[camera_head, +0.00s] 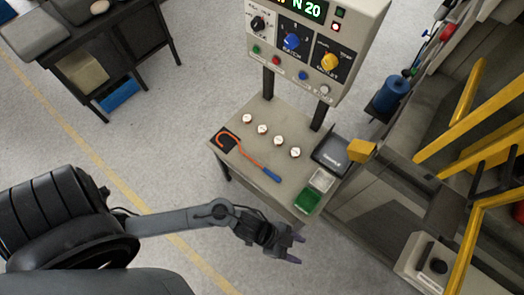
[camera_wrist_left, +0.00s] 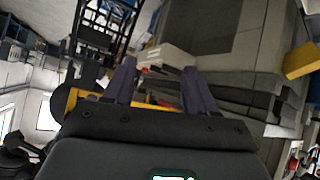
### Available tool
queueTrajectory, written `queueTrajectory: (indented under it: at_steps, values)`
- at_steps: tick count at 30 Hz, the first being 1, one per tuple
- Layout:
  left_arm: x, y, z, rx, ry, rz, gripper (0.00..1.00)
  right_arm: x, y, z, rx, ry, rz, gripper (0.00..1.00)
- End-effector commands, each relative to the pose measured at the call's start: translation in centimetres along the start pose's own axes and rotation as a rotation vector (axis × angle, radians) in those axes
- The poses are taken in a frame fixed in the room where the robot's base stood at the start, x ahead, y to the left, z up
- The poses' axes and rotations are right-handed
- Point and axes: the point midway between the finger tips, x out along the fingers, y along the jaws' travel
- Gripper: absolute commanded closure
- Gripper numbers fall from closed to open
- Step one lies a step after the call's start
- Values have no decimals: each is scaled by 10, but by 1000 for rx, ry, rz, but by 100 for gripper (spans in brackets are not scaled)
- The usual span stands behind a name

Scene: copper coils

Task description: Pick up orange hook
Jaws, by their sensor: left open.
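The orange hook (camera_head: 247,153) lies on the small grey table (camera_head: 262,128). Its curved end rests on a black square at the table's left, and its blue handle (camera_head: 272,175) points to the lower right near the front edge. My left gripper (camera_head: 297,247) is open and empty in front of the table, below and apart from the hook in the head view. Its two fingers show in the left wrist view (camera_wrist_left: 160,88), with nothing between them. The hook does not show clearly in the wrist view. My right gripper is not seen.
Several white round knobs (camera_head: 262,129) stand in a row behind the hook. A green box (camera_head: 307,200), a clear box (camera_head: 321,180) and a black case (camera_head: 331,156) sit at the table's right. A control panel (camera_head: 313,45) rises behind. Yellow rails (camera_head: 468,90) stand at right.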

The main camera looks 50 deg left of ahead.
Motion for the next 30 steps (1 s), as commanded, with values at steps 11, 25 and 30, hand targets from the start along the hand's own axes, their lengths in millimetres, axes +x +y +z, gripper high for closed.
queueTrajectory:
  at_steps: [11, 25, 30]
  values:
    - [71, -78, 244, 263, -226, 501, 44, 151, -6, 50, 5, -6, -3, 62]
    - [-5, -350, 326, 360, -541, 244, 44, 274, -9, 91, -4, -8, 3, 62]
    - [-15, -385, 302, 399, -528, 169, 44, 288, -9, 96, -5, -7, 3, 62]
